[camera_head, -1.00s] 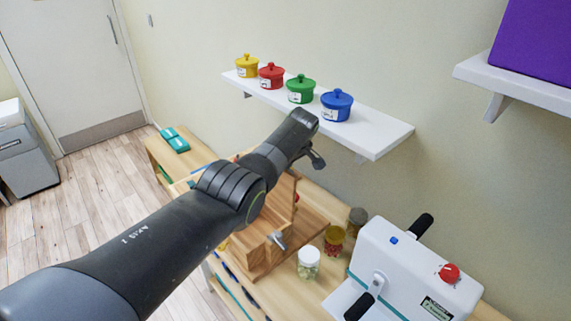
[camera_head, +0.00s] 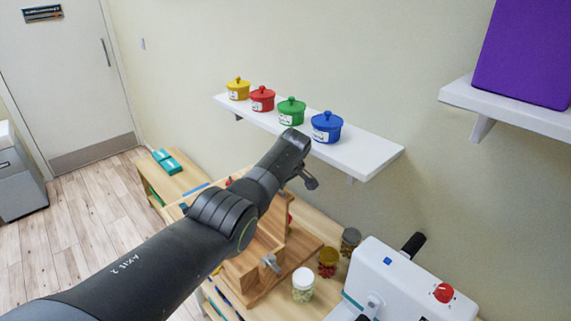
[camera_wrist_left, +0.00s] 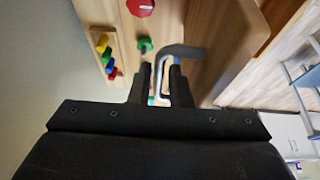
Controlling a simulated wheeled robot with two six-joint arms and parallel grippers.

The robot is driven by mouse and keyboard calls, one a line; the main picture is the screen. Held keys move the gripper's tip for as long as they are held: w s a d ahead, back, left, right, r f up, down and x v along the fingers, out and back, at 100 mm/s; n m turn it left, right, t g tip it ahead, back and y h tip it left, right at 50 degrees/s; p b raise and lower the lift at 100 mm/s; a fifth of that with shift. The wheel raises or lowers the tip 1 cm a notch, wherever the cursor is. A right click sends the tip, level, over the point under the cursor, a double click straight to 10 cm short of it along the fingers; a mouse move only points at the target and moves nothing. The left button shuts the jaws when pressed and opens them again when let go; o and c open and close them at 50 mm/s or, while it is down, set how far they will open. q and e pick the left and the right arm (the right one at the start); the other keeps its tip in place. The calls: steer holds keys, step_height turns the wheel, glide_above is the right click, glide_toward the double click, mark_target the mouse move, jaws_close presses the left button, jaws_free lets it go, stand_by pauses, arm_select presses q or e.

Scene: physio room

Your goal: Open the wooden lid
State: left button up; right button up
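A wooden piece (camera_head: 262,283) with a broad base and upright boards stands on the bench, partly behind my left arm. I cannot tell which board is the lid. A silver metal handle (camera_head: 268,263) sticks out at its front. In the left wrist view, wooden panels (camera_wrist_left: 220,35) fill the upper middle, and a bent grey metal handle (camera_wrist_left: 184,50) reaches down between my fingers. My left gripper (camera_wrist_left: 161,75) has its fingers apart around this handle; contact is unclear. My right gripper is out of view.
Jars (camera_head: 303,284) stand right of the wooden piece, beside a white machine (camera_head: 410,285). A white shelf (camera_head: 370,158) with yellow, red, green and blue pots (camera_head: 327,127) hangs behind my arm. Teal blocks (camera_head: 167,161) lie at the bench's far end.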

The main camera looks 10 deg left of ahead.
arm_select(q)
steer(key=shift+p+v, duration=0.5)
steer(key=shift+v, duration=0.7)
steer(key=b+v, duration=0.3)
steer(key=v, duration=1.1)
steer(key=shift+a, duration=0.1)
